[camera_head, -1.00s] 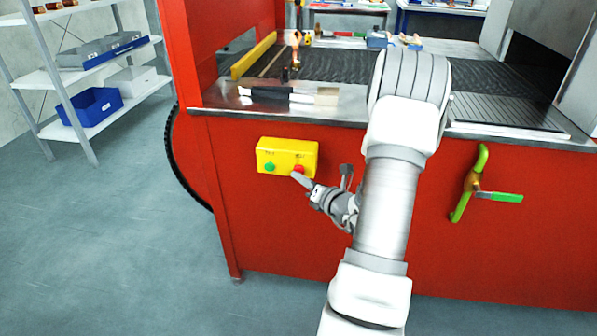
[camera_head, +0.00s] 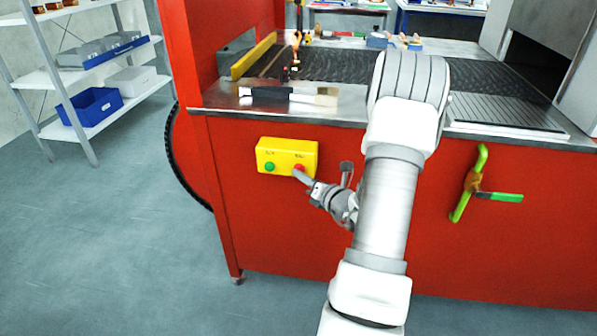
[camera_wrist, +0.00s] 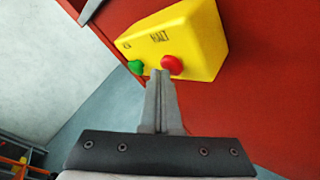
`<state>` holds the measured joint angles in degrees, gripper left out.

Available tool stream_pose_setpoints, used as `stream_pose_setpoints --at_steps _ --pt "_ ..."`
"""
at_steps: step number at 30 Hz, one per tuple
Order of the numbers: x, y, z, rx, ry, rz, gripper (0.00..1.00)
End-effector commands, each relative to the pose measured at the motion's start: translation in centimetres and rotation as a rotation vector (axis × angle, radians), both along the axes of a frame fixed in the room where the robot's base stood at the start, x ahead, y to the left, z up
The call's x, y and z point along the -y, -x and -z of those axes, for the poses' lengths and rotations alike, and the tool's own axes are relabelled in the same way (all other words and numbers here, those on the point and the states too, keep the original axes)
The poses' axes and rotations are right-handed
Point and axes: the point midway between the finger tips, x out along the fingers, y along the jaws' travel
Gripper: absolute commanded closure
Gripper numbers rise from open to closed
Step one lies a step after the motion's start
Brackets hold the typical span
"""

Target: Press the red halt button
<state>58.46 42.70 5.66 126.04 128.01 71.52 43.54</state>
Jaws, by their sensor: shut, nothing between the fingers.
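The yellow button box (camera_head: 287,150) is fixed to the red front panel of the machine. It carries a green button (camera_head: 270,167) on the left and the red halt button (camera_head: 299,168) on the right. In the wrist view the red button (camera_wrist: 172,64) sits under the label "HALT", with the green button (camera_wrist: 136,67) to its left. My gripper (camera_head: 298,174) is shut and empty. Its fingertips (camera_wrist: 160,74) are right at the lower edge of the red button. I cannot tell whether they touch it or whether the button is pushed in.
A green-handled valve (camera_head: 472,183) is on the panel to the right of my arm. A dark-and-pale tool (camera_head: 290,95) lies on the metal ledge above the box, before the mesh belt (camera_head: 340,66). A shelf with a blue bin (camera_head: 92,107) stands at left.

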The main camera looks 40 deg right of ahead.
Motion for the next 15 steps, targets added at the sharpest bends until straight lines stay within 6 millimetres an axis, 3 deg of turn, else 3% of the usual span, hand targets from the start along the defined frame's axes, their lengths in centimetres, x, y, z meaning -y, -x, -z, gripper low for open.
stream_pose_setpoints --at_steps 15 --pt "-1.0 0.9 -0.1 0.002 0.0 0.001 1.0"
